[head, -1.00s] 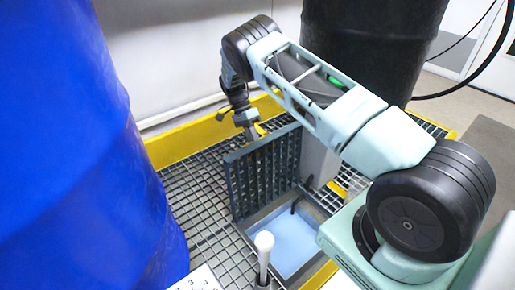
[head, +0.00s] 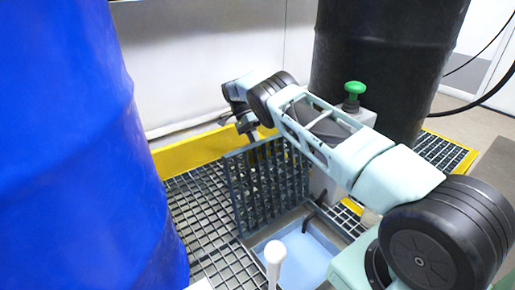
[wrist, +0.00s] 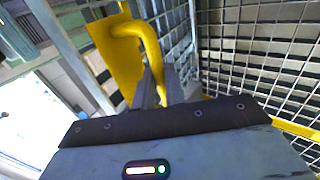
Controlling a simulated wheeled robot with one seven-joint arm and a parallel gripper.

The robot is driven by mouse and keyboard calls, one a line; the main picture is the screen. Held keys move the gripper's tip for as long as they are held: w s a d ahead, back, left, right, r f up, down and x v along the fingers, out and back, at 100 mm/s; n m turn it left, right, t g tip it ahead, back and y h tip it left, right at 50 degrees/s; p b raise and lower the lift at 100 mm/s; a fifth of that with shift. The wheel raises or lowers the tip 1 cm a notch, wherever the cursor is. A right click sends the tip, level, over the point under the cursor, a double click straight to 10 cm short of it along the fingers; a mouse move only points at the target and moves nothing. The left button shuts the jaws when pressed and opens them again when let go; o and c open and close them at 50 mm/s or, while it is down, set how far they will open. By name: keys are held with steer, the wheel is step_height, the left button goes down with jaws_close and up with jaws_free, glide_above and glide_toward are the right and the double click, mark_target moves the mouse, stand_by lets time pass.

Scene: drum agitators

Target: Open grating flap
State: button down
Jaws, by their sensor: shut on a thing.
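The grating flap (head: 268,185) stands raised, roughly upright, along the far-left side of a square opening in the grating floor. Light blue (head: 300,252) shows inside the opening. My gripper (head: 249,130) is at the flap's top edge on its far side. In the wrist view, my gripper (wrist: 163,92) is shut on the yellow handle (wrist: 150,50), a bent bar with a yellow plate beside it. The flap's bars run along both sides there. The exact contact of the fingertips is partly hidden by the handle.
A large blue drum (head: 85,150) stands close on the left. A black drum (head: 375,70) stands behind at the right. A green knob (head: 355,89) sits on a grey box near it. A white-topped post (head: 275,258) rises at the front. A yellow kerb (head: 190,155) borders the grating.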

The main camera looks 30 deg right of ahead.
steer(key=shift+s+a+f, duration=0.1)
steer(key=shift+f, duration=0.2)
steer(key=c, duration=1.5)
jaws_free()
steer(key=shift+o, duration=0.2)
steer(key=shift+r, duration=0.15)
step_height(320, 180, up, 10)
steer(key=p, duration=0.3)
steer(key=shift+p, duration=0.3)
